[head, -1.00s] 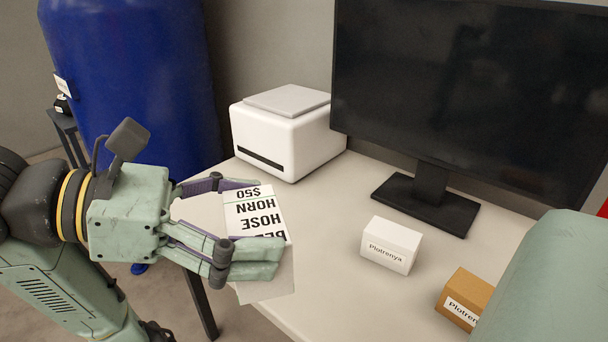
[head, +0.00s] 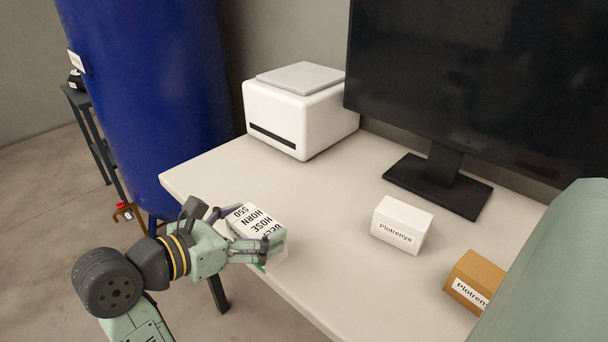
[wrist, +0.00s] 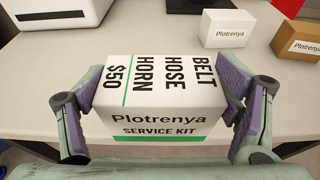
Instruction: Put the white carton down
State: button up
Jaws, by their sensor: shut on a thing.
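The white carton (head: 254,220) has black lettering, "BELT HOSE HORN $50", on top. My gripper (head: 259,226) is shut on the carton, one finger on each side; both fingers also show in the wrist view (wrist: 166,88). The carton is at the near left edge of the light table (head: 320,210), upright and roughly level. I cannot tell whether its underside touches the tabletop.
A smaller white Plotrenya box (head: 402,224) and an orange-brown box (head: 470,280) stand to the right. A white printer-like machine (head: 300,115) and a black monitor (head: 450,90) stand behind. The tabletop between carton and machine is clear. A blue tank (head: 150,110) stands left.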

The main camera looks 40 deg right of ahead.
jog(key=shift+w+d+f+p, duration=0.7)
jog(key=shift+w+d, duration=0.5)
jog(key=shift+d, duration=0.7)
jog(key=shift+w+d+f+p, duration=0.35)
jog(key=shift+w+d+f, duration=0.7)
jog(key=shift+d, duration=0.8)
jog(key=shift+w+d+f+p, duration=0.6)
jog(key=shift+w+d, duration=0.8)
jog(key=shift+d, duration=0.5)
jog(key=shift+f, duration=0.1)
jog(key=shift+f, duration=0.15)
jog(key=o, duration=1.3)
jog(key=shift+o, duration=0.2)
jog(key=shift+r, duration=0.25)
jog(key=w+b+v, duration=0.1)
jog(key=b+v, duration=0.1)
jog(key=v, duration=1)
jog(key=shift+s, duration=0.5)
